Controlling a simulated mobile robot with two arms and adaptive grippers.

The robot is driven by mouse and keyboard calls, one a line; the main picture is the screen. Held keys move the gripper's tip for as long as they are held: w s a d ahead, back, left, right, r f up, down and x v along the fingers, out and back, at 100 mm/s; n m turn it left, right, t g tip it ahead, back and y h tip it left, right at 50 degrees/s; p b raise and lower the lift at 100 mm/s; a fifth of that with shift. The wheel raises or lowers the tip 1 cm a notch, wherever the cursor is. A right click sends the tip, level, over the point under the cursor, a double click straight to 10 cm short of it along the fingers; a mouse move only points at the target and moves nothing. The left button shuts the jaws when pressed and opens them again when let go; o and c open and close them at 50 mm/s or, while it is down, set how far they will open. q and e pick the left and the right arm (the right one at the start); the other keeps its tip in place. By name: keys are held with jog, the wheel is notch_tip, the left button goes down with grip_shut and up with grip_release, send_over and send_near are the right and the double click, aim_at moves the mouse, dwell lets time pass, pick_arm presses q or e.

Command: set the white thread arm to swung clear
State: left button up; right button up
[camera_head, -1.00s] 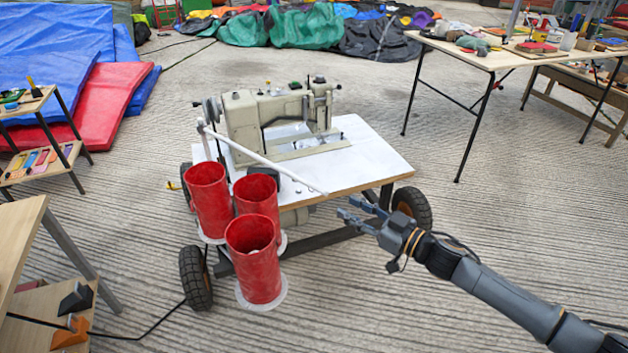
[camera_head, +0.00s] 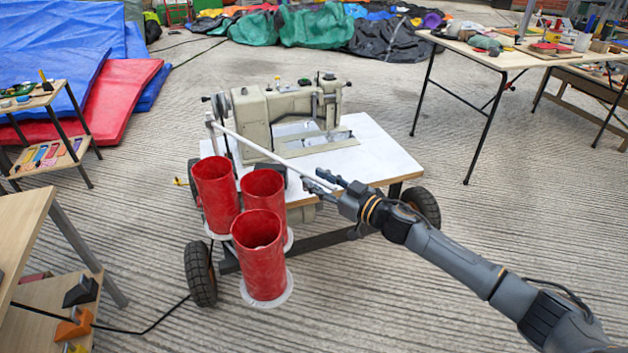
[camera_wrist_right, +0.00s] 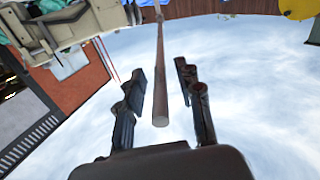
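The white thread arm (camera_head: 262,150) is a thin rod that runs from a pivot post left of the sewing machine (camera_head: 285,108) across the front of the machine's white table (camera_head: 375,150), above the red tubes. My right gripper (camera_head: 325,181) is at the rod's free end, near the table's front edge. In the right wrist view the rod (camera_wrist_right: 160,75) ends between the two open fingers (camera_wrist_right: 163,98), with a gap on each side. The fingers do not visibly touch it. My left gripper is not in view.
Three red tubes (camera_head: 262,265) stand at the cart's front left, under the rod. The cart has dark wheels (camera_head: 201,275). A wooden table (camera_head: 22,232) is at the left, and a work table (camera_head: 480,60) stands at the back right. The ridged floor at right is open.

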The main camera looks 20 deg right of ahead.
jog(key=shift+x, duration=0.85)
jog(key=shift+c, duration=0.2)
grip_shut()
